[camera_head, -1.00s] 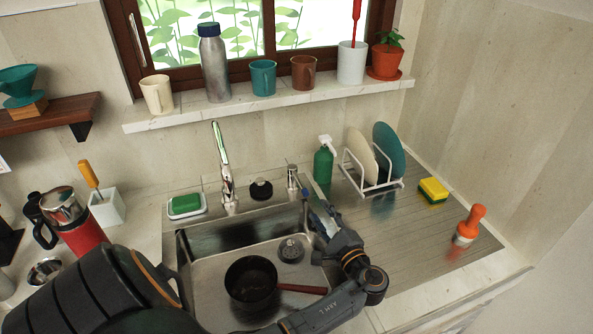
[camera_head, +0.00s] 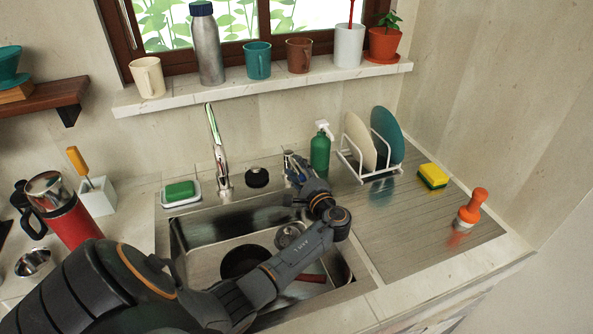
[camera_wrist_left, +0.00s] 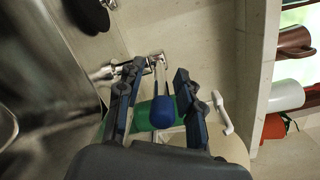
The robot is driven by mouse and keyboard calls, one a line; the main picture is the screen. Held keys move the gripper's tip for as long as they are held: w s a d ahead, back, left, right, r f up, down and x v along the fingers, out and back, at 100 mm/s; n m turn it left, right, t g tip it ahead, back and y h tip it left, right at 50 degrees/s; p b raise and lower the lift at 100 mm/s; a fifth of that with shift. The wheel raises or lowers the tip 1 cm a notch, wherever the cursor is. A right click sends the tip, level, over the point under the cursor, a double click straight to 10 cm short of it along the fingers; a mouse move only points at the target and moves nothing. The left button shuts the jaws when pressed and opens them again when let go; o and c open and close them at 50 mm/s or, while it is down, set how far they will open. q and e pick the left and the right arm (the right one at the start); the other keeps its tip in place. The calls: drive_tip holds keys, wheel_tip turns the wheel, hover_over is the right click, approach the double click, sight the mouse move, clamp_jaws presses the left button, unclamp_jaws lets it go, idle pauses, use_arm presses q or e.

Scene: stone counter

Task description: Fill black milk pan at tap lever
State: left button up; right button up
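The black milk pan (camera_head: 238,262) sits in the sink basin under the spout, partly hidden by my left arm. Its reddish-brown handle (camera_head: 312,278) points right. The chrome faucet (camera_head: 217,150) stands behind the basin. My left gripper (camera_head: 291,160) is at the tap lever, right of the faucet, and covers most of it in the head view. In the left wrist view its two fingers (camera_wrist_left: 154,80) are apart. A chrome lever part (camera_wrist_left: 130,68) and a rounded blue knob (camera_wrist_left: 166,112) show between or near them. I cannot tell whether they touch. My right gripper is not in view.
A green bottle (camera_head: 320,152) stands close right of the gripper, with a plate rack (camera_head: 358,172) beside it. A green soap bar (camera_head: 180,191) is left of the faucet.

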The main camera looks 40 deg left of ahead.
use_arm(q)
drive_tip(key=shift+a, duration=0.1)
clamp_jaws()
drive_tip(key=shift+s+a+r+m+t+h+p, duration=0.15)
drive_tip(key=shift+s+r+m+t+h+p, duration=0.2)
drive_tip(key=shift+t+p, duration=0.35)
drive_tip(key=shift+s+a+f+m+t+h+p, duration=0.2)
drive_tip(key=shift+m+t+h, duration=0.1)
drive_tip(key=shift+m+t, duration=0.2)
drive_tip(key=shift+s+a+f+m+t+h+p, duration=0.15)
drive_tip(key=shift+s+m+t+h+p, duration=0.15)
drive_tip(key=shift+t, duration=0.2)
drive_tip(key=shift+a+m+t+h, duration=0.15)
drive_tip(key=shift+m+t+h, duration=0.3)
drive_tip(key=shift+m+t, duration=0.15)
unclamp_jaws()
